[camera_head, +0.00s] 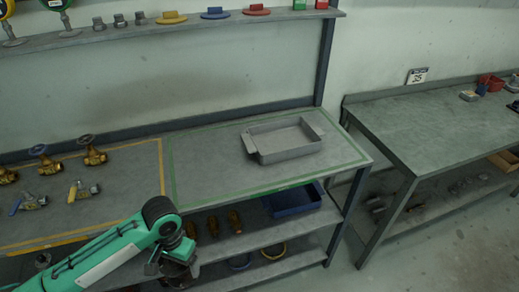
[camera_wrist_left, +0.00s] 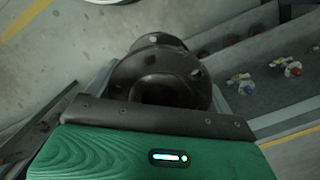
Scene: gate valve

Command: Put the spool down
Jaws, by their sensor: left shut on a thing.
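The spool is a dark flanged pipe piece (camera_wrist_left: 163,78). It fills the middle of the left wrist view, just beyond the green gripper body, with a second, smaller-looking flange behind the near one. My left gripper (camera_head: 178,257) is shut on the spool, low at the bottom centre of the head view, in front of the bench's front edge. In the head view the spool is mostly hidden by my wrist; only greyish-dark parts show beneath it. The fingertips are hard to make out. My right gripper is not in view.
The bench has a green-outlined area (camera_head: 205,165) with a grey tray (camera_head: 290,153) in it; its left part is bare. Several brass valves (camera_head: 92,155) stand in the yellow-outlined area. A lower shelf holds brass parts and a blue bin (camera_head: 293,200). Another bench (camera_head: 430,120) stands right.

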